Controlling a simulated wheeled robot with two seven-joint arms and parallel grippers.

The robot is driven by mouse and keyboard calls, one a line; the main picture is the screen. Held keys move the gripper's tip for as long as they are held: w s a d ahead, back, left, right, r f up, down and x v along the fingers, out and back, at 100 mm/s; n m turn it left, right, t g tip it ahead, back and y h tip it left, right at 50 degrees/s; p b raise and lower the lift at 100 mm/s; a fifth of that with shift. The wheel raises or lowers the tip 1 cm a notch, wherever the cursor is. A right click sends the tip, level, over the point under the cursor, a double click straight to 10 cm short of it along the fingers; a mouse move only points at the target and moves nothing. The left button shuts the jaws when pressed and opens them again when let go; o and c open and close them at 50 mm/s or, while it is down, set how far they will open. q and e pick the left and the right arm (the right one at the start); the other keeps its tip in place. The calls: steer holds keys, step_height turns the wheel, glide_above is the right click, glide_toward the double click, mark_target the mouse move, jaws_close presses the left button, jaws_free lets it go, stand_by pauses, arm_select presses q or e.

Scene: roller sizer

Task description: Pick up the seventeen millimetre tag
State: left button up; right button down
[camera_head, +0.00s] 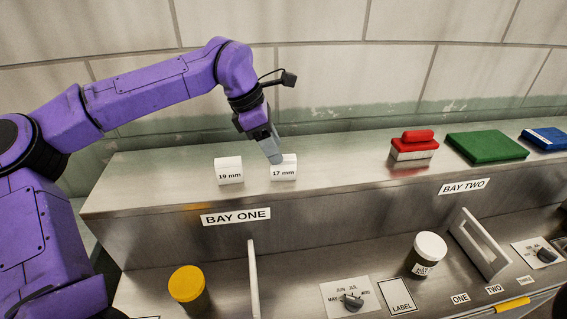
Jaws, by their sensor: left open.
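The white 17 mm tag (285,172) stands upright on the raised steel shelf, above the BAY ONE label. My left gripper (274,158) reaches down from above at the tag's upper left, its fingers covering part of the tag's top left corner. The gripper is open. I cannot tell whether the fingers touch the tag or are around it. A similar white 19 mm tag (229,171) stands just left of it, apart from the gripper. My right gripper is not in view.
A red-handled block (412,146), a green pad (487,147) and a blue pad (546,138) lie further right on the shelf. Below are a yellow-lidded jar (188,287), a white-lidded jar (428,252), a thin upright divider (253,280) and dials. The shelf is clear between the tags and the red-handled block.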

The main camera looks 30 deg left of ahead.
mark_target(283, 168)
arm_select(q)
steer(key=x, duration=0.2)
steer(key=p+x, duration=0.1)
steer(key=x, duration=0.2)
steer(key=shift+d+r, duration=0.15)
steer(key=shift+d, duration=0.15)
steer(key=c, duration=1)
steer(key=shift+r, duration=0.1)
